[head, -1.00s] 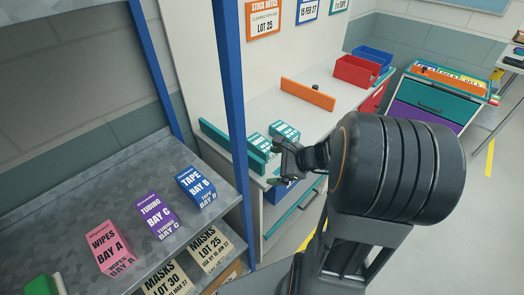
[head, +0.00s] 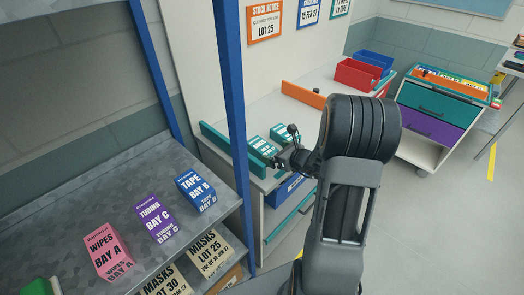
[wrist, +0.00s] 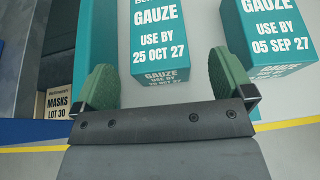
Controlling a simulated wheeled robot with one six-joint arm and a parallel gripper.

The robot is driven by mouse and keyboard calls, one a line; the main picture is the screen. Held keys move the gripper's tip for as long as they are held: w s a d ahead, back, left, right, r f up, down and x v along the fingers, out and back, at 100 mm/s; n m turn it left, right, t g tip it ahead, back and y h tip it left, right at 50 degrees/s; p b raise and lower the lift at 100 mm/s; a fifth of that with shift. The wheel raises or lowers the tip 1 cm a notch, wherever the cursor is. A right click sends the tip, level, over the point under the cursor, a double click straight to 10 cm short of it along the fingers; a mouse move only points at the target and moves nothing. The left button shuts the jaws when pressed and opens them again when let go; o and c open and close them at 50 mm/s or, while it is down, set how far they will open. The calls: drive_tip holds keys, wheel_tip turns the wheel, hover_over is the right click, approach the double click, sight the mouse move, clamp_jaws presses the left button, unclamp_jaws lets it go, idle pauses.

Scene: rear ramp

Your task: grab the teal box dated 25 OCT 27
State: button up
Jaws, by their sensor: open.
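The teal gauze box marked 25 OCT 27 (wrist: 160,40) sits between and just beyond my fingertips in the wrist view. In the head view it is the left teal box (head: 259,146), beside a teal divider. A second teal gauze box, marked 05 SEP 27 (wrist: 266,30), stands to its right; it also shows in the head view (head: 283,132). My gripper (wrist: 166,78) is open and empty, its green pads spread wider than the 25 OCT 27 box. In the head view my gripper (head: 285,149) is at the bench's front edge, by the boxes.
The teal divider (wrist: 94,45) stands close left of the left finger. A blue post (head: 232,110) and a grey shelf (head: 110,200) with several boxes are to the left. An orange divider (head: 303,95) and red bin (head: 357,74) are farther along the bench.

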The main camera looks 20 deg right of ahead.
sight(269, 151)
drive_tip(key=shift+p+x, duration=0.6)
drive_tip(key=shift+x, duration=2.1)
drive_tip(key=shift+s, duration=0.1)
drive_tip(key=c, duration=1.1)
